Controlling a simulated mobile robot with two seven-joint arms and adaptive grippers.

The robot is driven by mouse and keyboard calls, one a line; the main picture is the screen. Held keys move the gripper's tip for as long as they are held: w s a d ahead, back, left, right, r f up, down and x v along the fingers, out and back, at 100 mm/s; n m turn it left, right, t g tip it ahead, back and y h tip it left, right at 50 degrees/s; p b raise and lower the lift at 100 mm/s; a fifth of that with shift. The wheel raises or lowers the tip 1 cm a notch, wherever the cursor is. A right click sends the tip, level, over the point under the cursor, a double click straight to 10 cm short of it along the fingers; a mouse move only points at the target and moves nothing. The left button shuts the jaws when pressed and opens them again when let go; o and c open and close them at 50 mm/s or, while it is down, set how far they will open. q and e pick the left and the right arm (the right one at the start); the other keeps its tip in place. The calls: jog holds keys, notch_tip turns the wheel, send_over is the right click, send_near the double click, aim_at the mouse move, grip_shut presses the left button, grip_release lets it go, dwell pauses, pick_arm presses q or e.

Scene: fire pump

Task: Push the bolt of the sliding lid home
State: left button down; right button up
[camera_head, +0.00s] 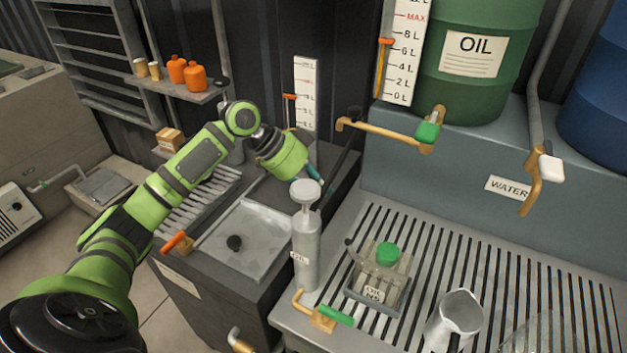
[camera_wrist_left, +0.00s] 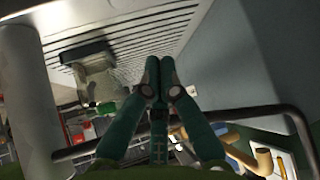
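A grey sliding lid (camera_head: 262,222) lies on the dark cabinet at the left, with a black knob (camera_head: 234,242) on it. An orange-handled brass fitting (camera_head: 180,241) sits at its front left edge; I cannot tell whether this is the bolt. My left gripper (camera_head: 322,183) is beyond the lid to the right, behind the grey cylinder, pointing down and right, apart from the lid. In the left wrist view its dark green fingers (camera_wrist_left: 160,72) are together with nothing visible between them. The lid is not clear in that view. My right gripper is not in view.
A grey OIL cylinder (camera_head: 306,250) stands on the slatted bench (camera_head: 490,255), close to my left gripper. An oil container (camera_head: 380,278) and metal jug (camera_head: 453,318) stand there too. A dark bar (camera_wrist_left: 295,115) crosses the left wrist view. Brass taps (camera_head: 385,135) stick out at the back.

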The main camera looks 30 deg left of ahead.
pick_arm(q)
jog(key=p+x, duration=0.1)
jog(key=x, duration=0.5)
jog(key=shift+r, duration=0.1)
jog(key=shift+s+a+f+p, duration=0.1)
jog(key=shift+a+f+p, duration=0.05)
jog(key=shift+f+p, duration=0.2)
jog(key=a, duration=0.1)
jog(key=s+a+p, duration=0.1)
jog(key=shift+s+a+f, duration=0.35)
jog(key=shift+a, duration=0.05)
